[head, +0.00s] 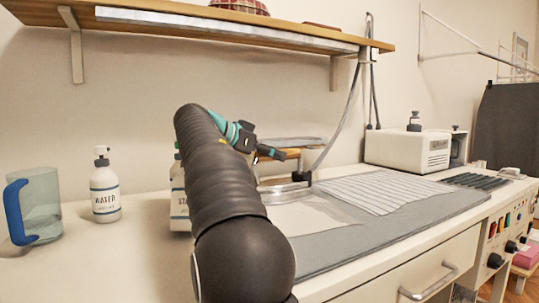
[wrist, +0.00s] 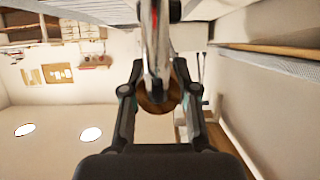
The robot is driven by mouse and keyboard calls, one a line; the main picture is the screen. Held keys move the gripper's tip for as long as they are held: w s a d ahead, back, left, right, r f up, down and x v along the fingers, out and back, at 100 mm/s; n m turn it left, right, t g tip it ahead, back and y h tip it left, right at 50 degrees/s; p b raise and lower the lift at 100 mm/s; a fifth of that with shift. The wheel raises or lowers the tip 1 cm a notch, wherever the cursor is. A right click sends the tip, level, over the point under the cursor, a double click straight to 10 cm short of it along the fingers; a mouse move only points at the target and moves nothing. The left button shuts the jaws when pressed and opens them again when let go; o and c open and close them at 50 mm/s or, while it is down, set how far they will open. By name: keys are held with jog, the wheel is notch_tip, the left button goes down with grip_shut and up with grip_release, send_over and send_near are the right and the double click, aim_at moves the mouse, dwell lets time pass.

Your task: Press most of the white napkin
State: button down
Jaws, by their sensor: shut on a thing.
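The white napkin (head: 318,216) lies flat on the grey pressing pad (head: 400,228), and my arm hides its left part. My gripper (head: 268,152) is above the napkin's far side. In the wrist view, my gripper (wrist: 160,88) is shut on the brown wooden handle (wrist: 157,103) of an iron, with its metal body beyond the fingers. In the head view, the iron (head: 284,189) shows as a metal plate low over or on the napkin's far edge; I cannot tell whether it touches. A grey hose runs up from it.
A striped cloth (head: 380,190) lies on the pad to the right. A white machine (head: 408,150) stands at the back right. A water bottle (head: 105,188) and a blue-handled jug (head: 36,205) stand at left; another bottle (head: 180,200) is partly behind my arm. A wooden shelf (head: 240,25) hangs above.

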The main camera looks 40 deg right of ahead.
aim_at(285, 151)
jog(key=shift+s+d+r, duration=0.1)
jog(key=shift+s+d, duration=0.1)
jog(key=shift+d, duration=0.55)
jog(key=shift+s+d+r, duration=0.1)
jog(key=shift+s+d, duration=0.1)
jog(key=shift+d, duration=0.55)
jog(key=shift+s, duration=0.15)
jog(key=s+a+b, duration=0.2)
jog(key=s+b, duration=0.4)
jog(key=s, duration=0.3)
jog(key=shift+s, duration=0.2)
dwell(1.7)
jog(key=shift+s+a+b, duration=0.1)
jog(key=shift+b, duration=0.25)
